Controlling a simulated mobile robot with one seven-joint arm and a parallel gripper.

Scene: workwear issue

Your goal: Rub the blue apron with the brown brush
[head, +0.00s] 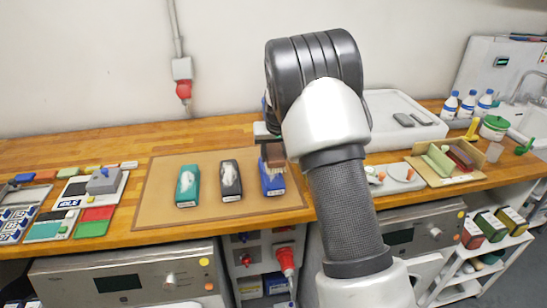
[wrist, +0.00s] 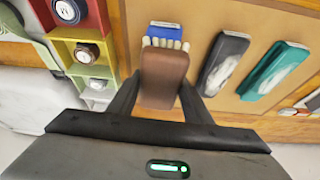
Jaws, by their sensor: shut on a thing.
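The blue apron (head: 270,184) is a folded bundle with a pale label on its near end. It lies rightmost of three bundles on a tan mat (head: 215,209). The brown brush (head: 274,155) is in my gripper (head: 271,142), which is mostly hidden by my arm. In the wrist view, my gripper (wrist: 162,92) is shut on the brush's brown body (wrist: 163,78). Pale bristles show at its far edge, beside the blue apron's visible end (wrist: 165,31). The brush is over the apron's far part, hiding much of it; I cannot tell whether the bristles touch.
A black bundle (head: 230,181) and a green bundle (head: 187,185) lie left of the blue apron. A grey box (head: 104,180) and colored cards are further left. A tan tray (head: 439,179) with green and dark red items is at the right. Open mat lies left of the bundles.

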